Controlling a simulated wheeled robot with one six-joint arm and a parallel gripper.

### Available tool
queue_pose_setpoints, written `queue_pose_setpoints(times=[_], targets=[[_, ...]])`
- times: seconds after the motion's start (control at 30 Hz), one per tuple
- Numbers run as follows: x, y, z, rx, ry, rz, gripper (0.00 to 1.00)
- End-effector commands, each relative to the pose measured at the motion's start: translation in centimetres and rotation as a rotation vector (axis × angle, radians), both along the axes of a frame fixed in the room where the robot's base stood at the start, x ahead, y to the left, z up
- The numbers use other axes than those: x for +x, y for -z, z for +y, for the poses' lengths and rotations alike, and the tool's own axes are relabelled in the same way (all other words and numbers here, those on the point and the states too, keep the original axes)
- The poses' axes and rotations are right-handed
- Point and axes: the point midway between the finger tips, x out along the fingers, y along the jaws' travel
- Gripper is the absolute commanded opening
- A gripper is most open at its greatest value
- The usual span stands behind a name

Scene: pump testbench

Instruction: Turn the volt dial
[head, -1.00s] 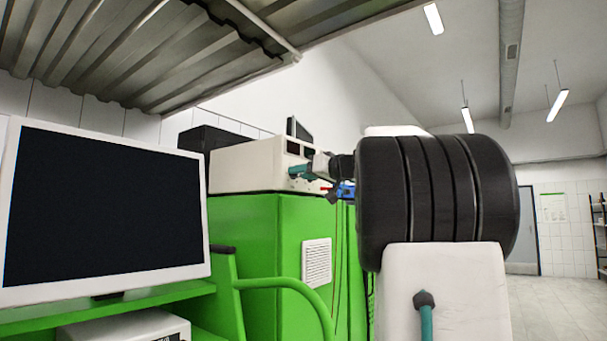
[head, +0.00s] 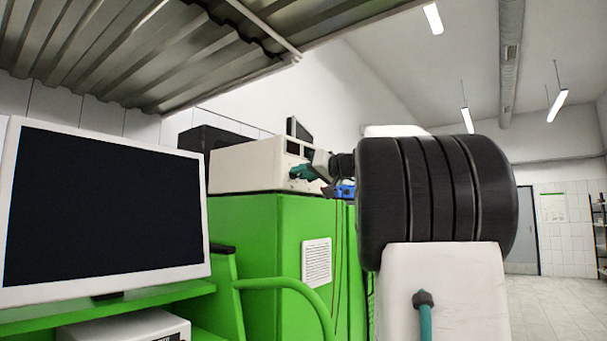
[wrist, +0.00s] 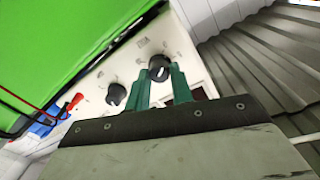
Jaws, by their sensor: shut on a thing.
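In the wrist view, two round black dials sit on the cream front panel (wrist: 97,80) of a box-shaped power supply. The two green fingers of my gripper (wrist: 160,84) are shut on the upper right dial (wrist: 160,67), one on each side; a pale mark shows on its face. The other dial (wrist: 116,94) stands free to the left.
Red and blue plugs (wrist: 70,106) with cables stick out left of the dials, close to my gripper. The green cabinet (head: 262,235) is below. A monitor (head: 105,215) stands at the left. A corrugated metal roof (head: 130,50) hangs above.

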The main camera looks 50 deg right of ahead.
Motion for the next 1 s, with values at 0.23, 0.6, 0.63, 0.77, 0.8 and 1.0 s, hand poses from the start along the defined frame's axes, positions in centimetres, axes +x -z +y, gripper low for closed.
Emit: queue_pose_setpoints(times=[0.23, 0.6, 0.63, 0.77, 0.8, 1.0], targets=[[-0.01, -0.04, -0.07, 0.229, 0.000, 0.019, 0.00], [-0.01, -0.05, -0.15, 0.579, 0.000, 0.047, 0.00], [-0.01, -0.05, -0.16, 0.608, 0.000, 0.049, 0.00], [-0.01, -0.05, -0.21, 0.731, 0.001, 0.058, 0.00], [0.00, -0.04, -0.23, 0.770, 0.001, 0.061, 0.00], [0.01, 0.03, -0.29, 0.958, 0.001, 0.077, 0.00]])
